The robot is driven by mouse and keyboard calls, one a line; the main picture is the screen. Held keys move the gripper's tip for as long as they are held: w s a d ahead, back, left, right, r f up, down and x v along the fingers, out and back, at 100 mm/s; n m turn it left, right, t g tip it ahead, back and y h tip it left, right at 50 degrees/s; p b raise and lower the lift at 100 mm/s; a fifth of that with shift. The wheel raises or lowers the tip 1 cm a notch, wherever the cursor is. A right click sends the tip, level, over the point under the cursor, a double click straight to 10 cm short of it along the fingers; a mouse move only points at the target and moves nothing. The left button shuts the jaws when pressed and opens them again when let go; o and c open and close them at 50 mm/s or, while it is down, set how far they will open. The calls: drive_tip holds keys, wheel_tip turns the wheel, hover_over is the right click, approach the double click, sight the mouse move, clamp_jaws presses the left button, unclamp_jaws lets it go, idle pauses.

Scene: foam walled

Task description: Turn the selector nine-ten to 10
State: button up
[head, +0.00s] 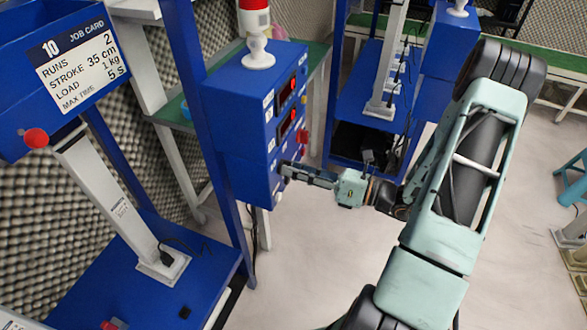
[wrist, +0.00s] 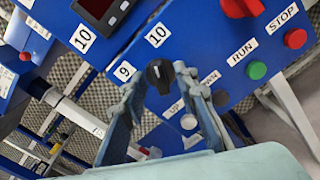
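The selector nine-ten is a small black knob (wrist: 160,74) on the blue panel, seen in the wrist view. A "9" label (wrist: 125,71) is at its left and a "10" label (wrist: 157,35) is above it. A small light mark shows on the knob, but I cannot tell for sure which label it points to. My gripper (wrist: 159,83) is open, with one finger on each side of the knob; I cannot tell whether either touches it. In the head view my gripper (head: 287,172) is at the lower front of the blue control box (head: 238,130), and the knob is hidden.
Near the knob are a white button (wrist: 188,122), a green RUN button (wrist: 257,70), a red STOP button (wrist: 295,38) and a large red knob (wrist: 243,7). A blue post (head: 205,110) stands left of the box. A job card (head: 78,62) reads 10.

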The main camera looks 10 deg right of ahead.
drive_tip(key=v, duration=1.1)
